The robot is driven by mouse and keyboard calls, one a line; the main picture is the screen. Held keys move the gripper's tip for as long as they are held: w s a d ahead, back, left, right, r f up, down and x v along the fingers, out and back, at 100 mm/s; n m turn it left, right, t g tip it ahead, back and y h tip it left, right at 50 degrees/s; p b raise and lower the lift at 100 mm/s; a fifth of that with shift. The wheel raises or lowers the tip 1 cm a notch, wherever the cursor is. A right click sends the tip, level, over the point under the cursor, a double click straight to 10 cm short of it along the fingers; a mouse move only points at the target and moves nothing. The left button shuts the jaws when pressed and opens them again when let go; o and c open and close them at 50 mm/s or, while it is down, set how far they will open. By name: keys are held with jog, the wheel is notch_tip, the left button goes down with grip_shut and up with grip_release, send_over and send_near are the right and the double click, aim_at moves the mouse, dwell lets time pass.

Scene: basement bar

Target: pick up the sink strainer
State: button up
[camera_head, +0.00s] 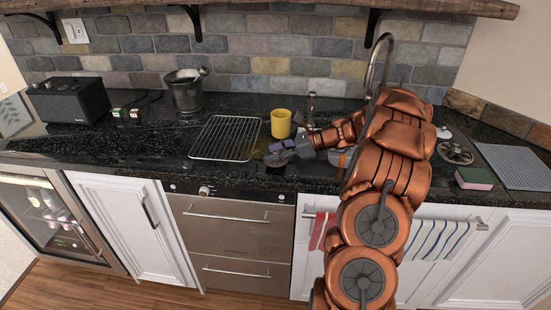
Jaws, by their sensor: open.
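A round grey metal disc with dark openings (455,152), which looks like the sink strainer, lies flat on the dark counter (125,150) at the right. It is to the right of my arm, beside a sponge. My gripper (272,153) is open, low over the counter left of the sink area, well to the left of the disc. It is just right of a wire rack and in front of a yellow cup. Whether anything small lies between or under the fingers cannot be told. My arm hides most of the sink.
The wire rack (226,138) and yellow cup (281,123) are close to my gripper. A tall faucet (384,48) rises behind my arm. A metal bucket (184,94) and black speaker (68,99) stand at the left.

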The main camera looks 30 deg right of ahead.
grip_shut()
jog(key=shift+r, duration=0.1)
dwell(0.4)
